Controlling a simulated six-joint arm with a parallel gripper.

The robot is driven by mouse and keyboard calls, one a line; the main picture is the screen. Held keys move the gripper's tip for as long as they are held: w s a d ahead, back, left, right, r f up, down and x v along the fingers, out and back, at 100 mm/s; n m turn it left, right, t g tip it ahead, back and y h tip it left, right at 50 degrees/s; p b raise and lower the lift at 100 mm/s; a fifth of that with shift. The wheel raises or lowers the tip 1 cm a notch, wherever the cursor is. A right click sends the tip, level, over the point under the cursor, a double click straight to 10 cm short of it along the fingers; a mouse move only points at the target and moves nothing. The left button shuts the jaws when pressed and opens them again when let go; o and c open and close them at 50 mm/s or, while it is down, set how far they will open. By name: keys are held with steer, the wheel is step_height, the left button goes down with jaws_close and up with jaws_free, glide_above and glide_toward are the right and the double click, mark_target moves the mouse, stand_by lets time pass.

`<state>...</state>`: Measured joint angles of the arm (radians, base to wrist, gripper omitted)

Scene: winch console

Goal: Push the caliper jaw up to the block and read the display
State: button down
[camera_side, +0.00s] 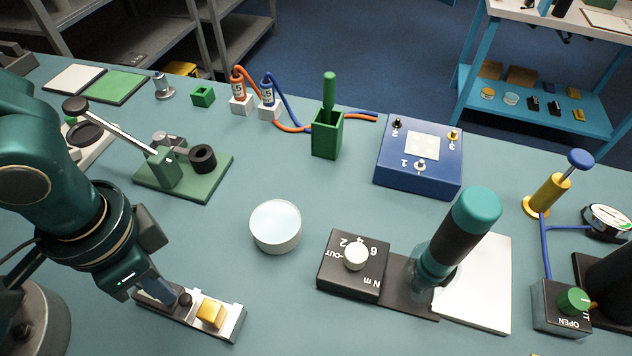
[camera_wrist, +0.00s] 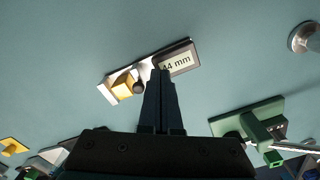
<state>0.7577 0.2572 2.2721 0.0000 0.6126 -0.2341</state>
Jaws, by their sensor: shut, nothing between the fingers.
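The caliper (camera_side: 232,325) is a flat metal bar lying on the bench at the lower left of the side view. A yellow block (camera_side: 211,313) sits on it near one end, also visible in the wrist view (camera_wrist: 122,84). The sliding jaw's dark knob (camera_side: 185,299) is beside the block, a small gap apart in the side view. In the wrist view the display (camera_wrist: 177,64) appears to read 44 mm; its left edge is close to my fingertips. My gripper (camera_wrist: 160,78) is shut and empty, its tips at the jaw's display side. Contact with the jaw cannot be told.
A white round puck (camera_side: 276,225) and a black dial box (camera_side: 352,268) stand right of the caliper. A green fixture (camera_side: 205,185) stands behind it. A blue box (camera_side: 420,157) is at the back right. Bare bench surrounds the caliper.

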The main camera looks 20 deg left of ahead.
mark_target(184, 298)
steer(key=shift+f, duration=0.55)
steer(key=shift+r, duration=0.25)
steer(key=shift+d, duration=1.5)
stand_by(0.8)
steer(key=shift+a, duration=0.25)
steer(key=shift+a, duration=0.25)
step_height(184, 298, up, 7)
stand_by(0.8)
